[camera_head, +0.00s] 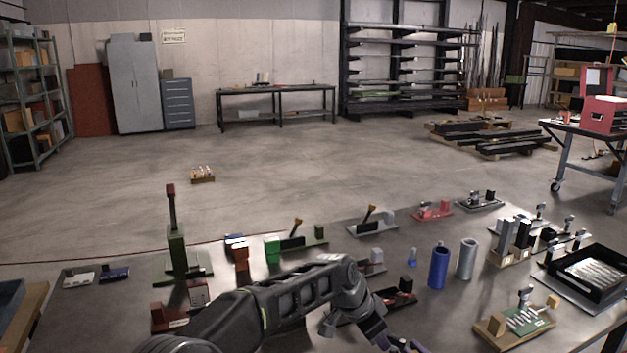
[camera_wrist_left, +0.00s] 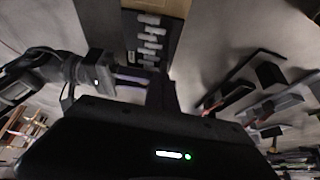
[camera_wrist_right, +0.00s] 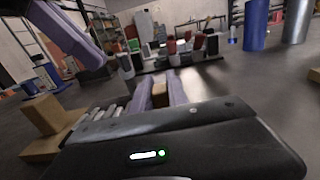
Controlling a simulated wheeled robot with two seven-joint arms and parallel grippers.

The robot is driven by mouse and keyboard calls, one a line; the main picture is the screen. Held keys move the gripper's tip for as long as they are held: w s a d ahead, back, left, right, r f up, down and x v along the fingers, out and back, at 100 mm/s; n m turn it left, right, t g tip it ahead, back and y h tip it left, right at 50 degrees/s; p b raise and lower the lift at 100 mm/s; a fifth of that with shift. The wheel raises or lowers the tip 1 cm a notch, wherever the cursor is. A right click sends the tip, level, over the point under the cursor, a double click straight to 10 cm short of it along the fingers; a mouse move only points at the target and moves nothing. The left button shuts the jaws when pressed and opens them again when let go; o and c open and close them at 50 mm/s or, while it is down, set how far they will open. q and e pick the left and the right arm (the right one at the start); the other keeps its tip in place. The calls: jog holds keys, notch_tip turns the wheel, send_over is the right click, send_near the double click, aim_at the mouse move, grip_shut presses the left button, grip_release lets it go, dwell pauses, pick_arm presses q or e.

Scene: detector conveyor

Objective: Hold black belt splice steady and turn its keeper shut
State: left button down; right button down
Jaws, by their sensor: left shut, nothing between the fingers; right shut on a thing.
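My left gripper (camera_head: 395,343) is low at the bottom middle of the head view, its fingertips near the lower edge. In its wrist view its dark fingers (camera_wrist_left: 160,93) are shut with nothing between them. My right gripper (camera_wrist_right: 161,92) shows two lavender fingers around a small brownish thing (camera_wrist_right: 160,88), partly hidden. A black plate with a block and small red parts (camera_head: 400,298) lies just beyond my left wrist. Another black plate with black blocks (camera_head: 480,202) lies at the back. I cannot tell which is the black belt splice; its keeper is not clear.
Plates with yellow-tipped levers (camera_head: 298,238) stand beyond the arm. A blue cylinder (camera_head: 438,268) and a grey cylinder (camera_head: 467,260) stand to the right. A black tray (camera_head: 567,287) and a wooden-block fixture (camera_head: 497,326) are at the right. My two arms are close together.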

pick_arm(q)
jog(key=shift+w+a, duration=0.25)
jog(key=shift+w, duration=0.45)
dwell(0.4)
jog(key=shift+a, duration=0.2)
jog(key=shift+s+a, duration=0.1)
jog(key=shift+a, duration=0.1)
dwell(0.3)
notch_tip(320, 180, up, 6)
dwell(0.5)
jog(key=shift+s+d+r, duration=0.1)
jog(key=shift+s+r, duration=0.15)
jog(key=shift+s, duration=0.25)
jog(key=shift+s+d+r, duration=0.1)
jog(key=shift+s+r, duration=0.15)
jog(key=shift+s, duration=0.2)
